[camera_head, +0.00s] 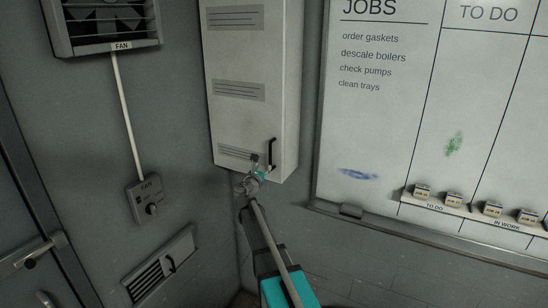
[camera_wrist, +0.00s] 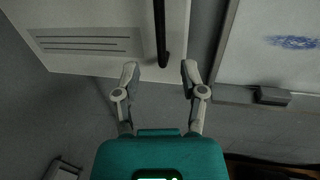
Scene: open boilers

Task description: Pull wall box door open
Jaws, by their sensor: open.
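The wall box (camera_head: 238,60) is a tall pale box in the corner with vent slots on its front, and its door looks shut. Its black vertical bar handle (camera_head: 272,153) is at the lower right of the door. In the wrist view the box front (camera_wrist: 95,15) fills the upper left, and the handle (camera_wrist: 160,30) comes down from the top edge. My gripper (camera_head: 262,166) is at the box's lower edge by the handle. In the wrist view my gripper (camera_wrist: 160,69) is open, with the handle's lower end just beyond and between its fingertips. I cannot tell whether they touch.
A whiteboard (camera_head: 375,130) hangs to the right, with a tray ledge (camera_head: 470,213) holding several small blocks.

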